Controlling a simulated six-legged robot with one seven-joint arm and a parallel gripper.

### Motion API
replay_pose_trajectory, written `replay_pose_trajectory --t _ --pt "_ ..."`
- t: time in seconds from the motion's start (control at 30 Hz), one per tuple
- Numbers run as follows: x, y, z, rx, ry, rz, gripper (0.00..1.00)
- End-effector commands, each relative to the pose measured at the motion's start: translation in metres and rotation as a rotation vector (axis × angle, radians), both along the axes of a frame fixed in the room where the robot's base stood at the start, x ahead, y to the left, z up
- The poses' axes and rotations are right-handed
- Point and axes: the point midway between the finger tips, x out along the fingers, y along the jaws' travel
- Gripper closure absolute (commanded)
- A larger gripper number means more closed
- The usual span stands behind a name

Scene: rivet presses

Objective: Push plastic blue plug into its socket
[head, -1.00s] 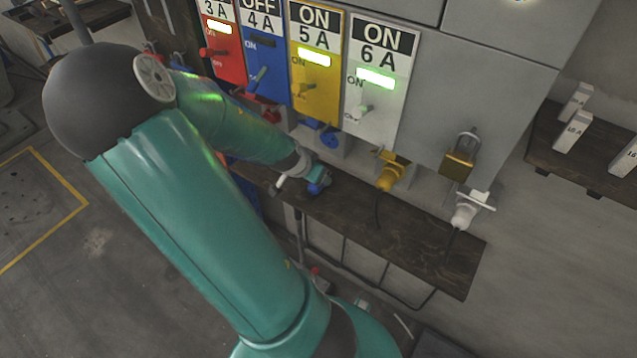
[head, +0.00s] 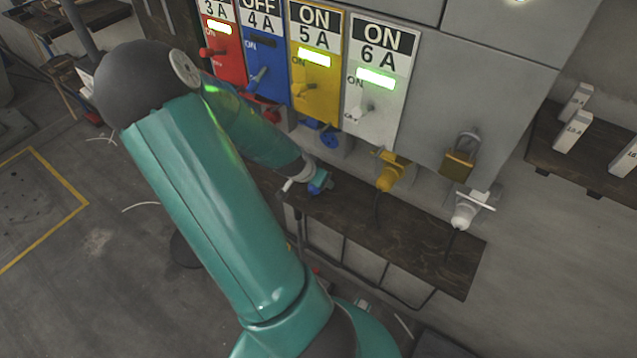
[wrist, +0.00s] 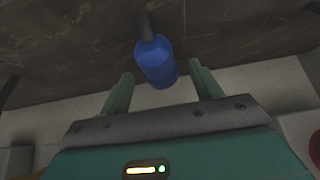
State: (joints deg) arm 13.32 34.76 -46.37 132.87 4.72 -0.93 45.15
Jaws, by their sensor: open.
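The blue plug (wrist: 156,62) is in the wrist view, its dark cable end pointing up in the picture toward the dark shelf. My gripper (wrist: 160,71) is open, with one finger on each side of the plug's near end and gaps between fingers and plug. In the head view the blue plug (head: 320,182) shows at the end of my arm, near the dark shelf; my arm hides part of it. A blue socket (head: 330,138) sits under the switch panels, behind and slightly above the plug. The blue 4 A panel (head: 264,60) reads OFF.
Right of the blue socket are a yellow plug (head: 388,177) and a white plug (head: 465,212), with hanging cables. A padlock (head: 459,160) hangs on the grey cabinet. The dark shelf (head: 430,240) runs below. White labelled blocks (head: 573,131) stand on another shelf at right.

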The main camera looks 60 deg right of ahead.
Motion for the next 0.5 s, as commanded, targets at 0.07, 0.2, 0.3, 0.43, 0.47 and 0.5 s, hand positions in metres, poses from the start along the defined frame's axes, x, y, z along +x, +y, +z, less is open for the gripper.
replay_pose_trajectory --t 0.07,0.2,0.3,0.43,0.47,0.5 --pt "-0.0018 -0.0040 -0.0063 0.001 0.000 -0.003 0.36" --pt "-0.0013 -0.0068 -0.0106 0.000 -0.001 0.001 0.36" --pt "-0.0010 -0.0067 -0.0107 0.000 -0.001 0.001 0.36" --pt "-0.0011 -0.0066 -0.0106 0.000 -0.001 0.001 0.36" --pt "-0.0011 -0.0066 -0.0106 0.000 -0.001 0.001 0.36" --pt "-0.0011 -0.0066 -0.0106 0.000 -0.001 0.001 0.36"
